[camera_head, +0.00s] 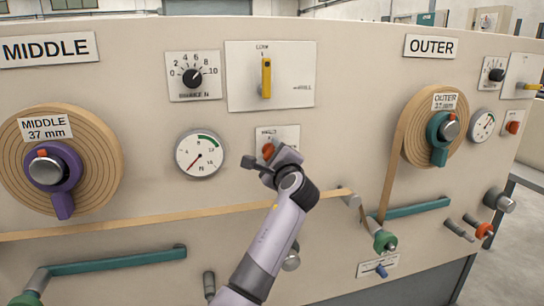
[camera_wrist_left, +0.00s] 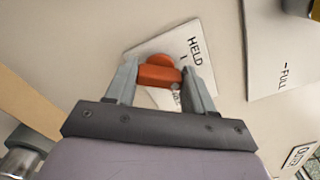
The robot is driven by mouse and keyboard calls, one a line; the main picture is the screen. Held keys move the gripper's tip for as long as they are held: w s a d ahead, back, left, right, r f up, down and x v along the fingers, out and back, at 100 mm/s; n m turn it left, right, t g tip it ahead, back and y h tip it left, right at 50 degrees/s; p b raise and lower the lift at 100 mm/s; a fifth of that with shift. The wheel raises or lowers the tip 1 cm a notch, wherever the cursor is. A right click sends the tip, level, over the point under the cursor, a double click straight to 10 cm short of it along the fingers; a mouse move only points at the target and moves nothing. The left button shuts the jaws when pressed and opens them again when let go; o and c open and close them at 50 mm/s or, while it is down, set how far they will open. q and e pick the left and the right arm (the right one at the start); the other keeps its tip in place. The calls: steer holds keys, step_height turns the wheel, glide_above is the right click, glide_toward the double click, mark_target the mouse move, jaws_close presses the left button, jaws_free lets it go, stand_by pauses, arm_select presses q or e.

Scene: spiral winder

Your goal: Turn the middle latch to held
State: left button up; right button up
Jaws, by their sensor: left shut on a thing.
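The middle latch (camera_head: 268,150) is an orange-red knob on a white plate (camera_head: 291,135), below the yellow lever of the middle panel. In the left wrist view the latch (camera_wrist_left: 160,73) sits between the two grey fingers, and the plate's word HELD with a tick mark shows to its right. My left gripper (camera_head: 266,163) is shut on the latch. The gripper covers part of the plate in the head view. Which way the latch points against its marks is hard to tell. My right gripper is not in view.
A round gauge (camera_head: 200,154) stands just left of the latch. A yellow lever (camera_head: 266,78) is above. A tan strip (camera_head: 150,217) runs below from the MIDDLE reel (camera_head: 106,159) toward rollers at the right. The OUTER reel (camera_head: 416,139) is further right.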

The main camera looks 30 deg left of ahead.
arm_select(q)
steer(key=n+b, duration=0.3)
steer(key=n, duration=0.4)
steer(key=shift+f, duration=0.15)
stand_by(0.3)
steer(key=o, duration=0.9)
steer(key=shift+c, duration=0.2)
steer(key=shift+o, duration=0.9)
